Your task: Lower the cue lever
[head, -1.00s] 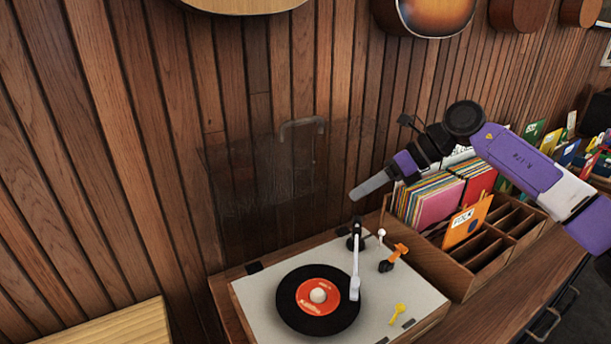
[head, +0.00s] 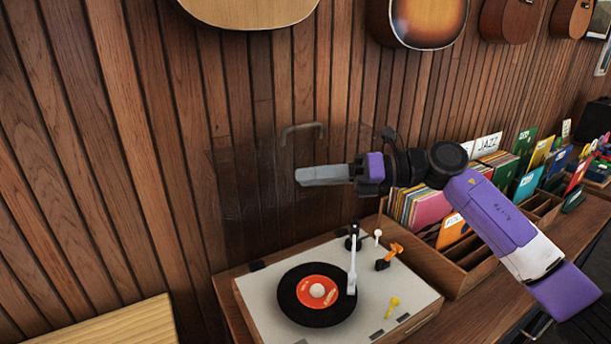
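The turntable (head: 262,318) stands on the wooden counter with its clear lid (head: 240,200) raised. A black record with a red label (head: 317,291) lies on it. The white tonearm (head: 352,262) reaches over the record's right edge; I cannot tell whether its tip touches. To its right is an orange lever (head: 389,256), tilted up, and a small white knob (head: 378,235). A yellow lever (head: 392,306) sits near the front right. Which one is the cue lever is not marked. My gripper (head: 300,177) is above and behind the turntable, in front of the lid; its fingers appear together, seen side-on.
A wooden record crate (head: 465,281) with colourful sleeves (head: 418,206) stands right of the turntable, under my arm. Guitars (head: 428,20) hang on the plank wall above. A pale wooden surface (head: 100,335) is at the lower left.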

